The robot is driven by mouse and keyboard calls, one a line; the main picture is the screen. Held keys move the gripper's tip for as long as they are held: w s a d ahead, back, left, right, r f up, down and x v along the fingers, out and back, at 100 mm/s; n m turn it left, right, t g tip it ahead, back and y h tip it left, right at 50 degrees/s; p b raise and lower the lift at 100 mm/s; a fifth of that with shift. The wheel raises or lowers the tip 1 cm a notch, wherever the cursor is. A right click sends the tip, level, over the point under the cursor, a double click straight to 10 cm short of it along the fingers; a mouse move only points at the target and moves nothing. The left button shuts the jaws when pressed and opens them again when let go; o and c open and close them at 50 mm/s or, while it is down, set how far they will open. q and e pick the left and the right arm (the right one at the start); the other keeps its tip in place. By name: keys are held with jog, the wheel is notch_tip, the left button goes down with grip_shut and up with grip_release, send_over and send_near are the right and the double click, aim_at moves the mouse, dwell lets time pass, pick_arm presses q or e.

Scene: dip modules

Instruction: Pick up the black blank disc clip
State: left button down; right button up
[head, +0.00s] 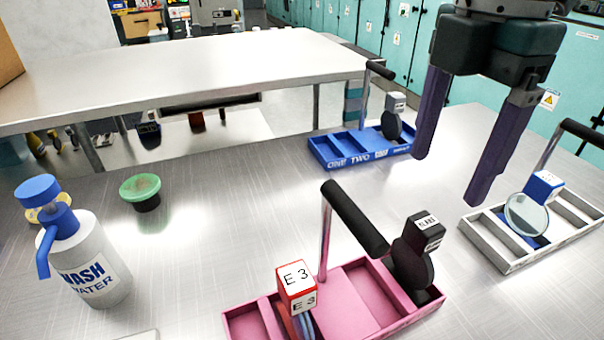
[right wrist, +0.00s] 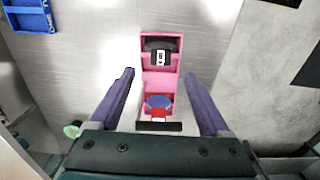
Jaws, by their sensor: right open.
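The black blank disc clip (head: 412,262) stands in the right end of the pink tray (head: 360,318), its black block with a white label on top of a dark disc. In the right wrist view the clip (right wrist: 161,50) lies at the far end of the tray, beyond my fingertips. My right gripper (head: 449,178) is open and empty, held in the air above and behind the tray. Its two purple fingers (right wrist: 160,75) appear on either side of the tray in the wrist view. My left gripper is not in view.
A black bar handle (head: 355,220) rises over the pink tray beside a red E 3 clip (head: 297,285). A blue tray (head: 335,158) and a white tray (head: 500,255) stand behind and right. A wash bottle (head: 90,265) and green-lidded pot (head: 140,190) are left.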

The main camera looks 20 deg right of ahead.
aim_at(428, 222)
jog(key=shift+s+a+f+n, duration=0.1)
jog(key=shift+a+f+n, duration=0.05)
jog(key=shift+a+n, duration=0.15)
jog(key=f, duration=0.4)
jog(key=shift+d+f, duration=0.1)
jog(key=shift+d, duration=0.25)
notch_tip(428, 222, down, 5)
jog(key=shift+f, duration=0.2)
jog(key=shift+c, duration=0.2)
grip_shut()
